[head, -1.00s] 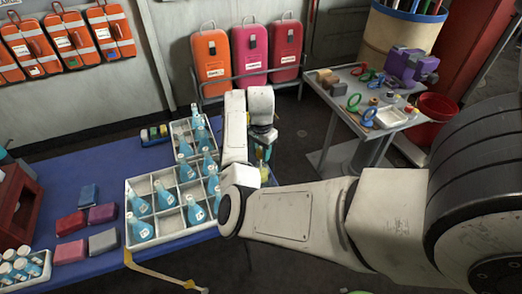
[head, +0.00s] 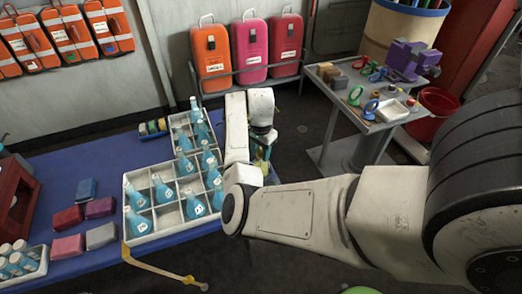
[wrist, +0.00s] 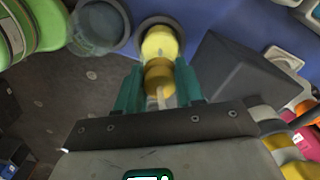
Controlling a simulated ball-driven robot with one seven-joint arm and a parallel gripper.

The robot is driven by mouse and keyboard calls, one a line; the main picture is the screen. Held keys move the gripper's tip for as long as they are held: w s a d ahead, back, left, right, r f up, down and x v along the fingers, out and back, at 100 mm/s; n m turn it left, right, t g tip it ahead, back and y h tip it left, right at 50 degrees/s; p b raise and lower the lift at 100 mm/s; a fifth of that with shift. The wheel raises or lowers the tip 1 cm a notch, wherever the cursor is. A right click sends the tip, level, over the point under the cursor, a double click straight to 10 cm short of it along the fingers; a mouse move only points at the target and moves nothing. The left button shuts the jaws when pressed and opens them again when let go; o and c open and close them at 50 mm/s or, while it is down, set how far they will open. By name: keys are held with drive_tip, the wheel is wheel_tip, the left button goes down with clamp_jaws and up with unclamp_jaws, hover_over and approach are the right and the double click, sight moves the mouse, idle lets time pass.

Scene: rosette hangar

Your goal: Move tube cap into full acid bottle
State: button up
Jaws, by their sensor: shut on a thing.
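My gripper (wrist: 157,88) has teal fingers shut on a small yellow-brown round piece (wrist: 159,76), which looks like the tube cap. A brighter yellow round part (wrist: 159,43) shows just beyond it, in front of a dark grey ring; I cannot tell whether they touch. In the head view my gripper (head: 262,154) is at the right edge of the blue table, mostly hidden by my arm. Several blue acid bottles (head: 164,190) with pale tops stand in a white divided crate (head: 147,238) left of it. I cannot tell which one is the full acid bottle.
A green-and-white container (wrist: 30,28) and a clear round vessel (wrist: 98,27) are close on the left in the wrist view. A dark grey block (wrist: 238,72) is close on the right. A grey tool cart (head: 347,133) stands beyond my arm. Coloured boxes (head: 68,218) lie on the table.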

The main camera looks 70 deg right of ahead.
drive_tip(key=shift+f, duration=0.1)
drive_tip(key=o, duration=1.1)
drive_tip(key=shift+o, duration=0.5)
drive_tip(key=o, duration=0.4)
drive_tip(key=shift+r+p, duration=2.65)
drive_tip(key=shift+r, duration=0.15)
